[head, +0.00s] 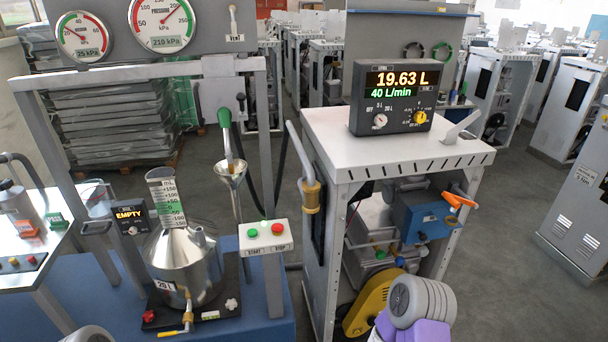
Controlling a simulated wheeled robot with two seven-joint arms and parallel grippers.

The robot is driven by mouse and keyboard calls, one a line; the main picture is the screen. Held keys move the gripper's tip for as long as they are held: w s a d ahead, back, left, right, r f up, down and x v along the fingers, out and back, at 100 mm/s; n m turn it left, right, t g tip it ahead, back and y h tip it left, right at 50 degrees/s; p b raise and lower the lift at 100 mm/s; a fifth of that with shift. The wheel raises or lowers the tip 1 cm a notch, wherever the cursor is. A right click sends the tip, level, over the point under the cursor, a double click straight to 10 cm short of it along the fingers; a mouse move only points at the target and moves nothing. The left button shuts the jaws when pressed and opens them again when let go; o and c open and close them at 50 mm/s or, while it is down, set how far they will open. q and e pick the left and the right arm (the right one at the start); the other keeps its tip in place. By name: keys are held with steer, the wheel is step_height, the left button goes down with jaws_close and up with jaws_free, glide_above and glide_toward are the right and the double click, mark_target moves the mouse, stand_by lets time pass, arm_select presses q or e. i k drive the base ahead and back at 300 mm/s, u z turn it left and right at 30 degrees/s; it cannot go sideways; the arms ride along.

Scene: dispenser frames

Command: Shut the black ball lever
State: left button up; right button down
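The black ball lever (241,98) is small in the head view, beside the right post of the grey dispenser frame, just right of the green-handled nozzle (225,118). Its black knob is at the top, with a thin stem running down from it. I cannot tell from its pose whether it is open or shut. Neither gripper's fingers show. Grey and purple parts of my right arm rise at the bottom right, and a small grey part, likely of my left arm, shows at the bottom left edge. Both are well away from the lever.
A steel funnel (231,176) hangs under the nozzle. A steel measuring can (185,265) stands below. A START/STOP box (265,236) is right of it. A white pump cabinet (400,152) carries a display (393,97) reading 19.63 L and 40 L/min.

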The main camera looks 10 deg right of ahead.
mark_target(241, 97)
steer(key=k, duration=1.3)
steer(key=u, duration=0.75)
steer(key=i, duration=1.6)
steer(key=z, duration=0.8)
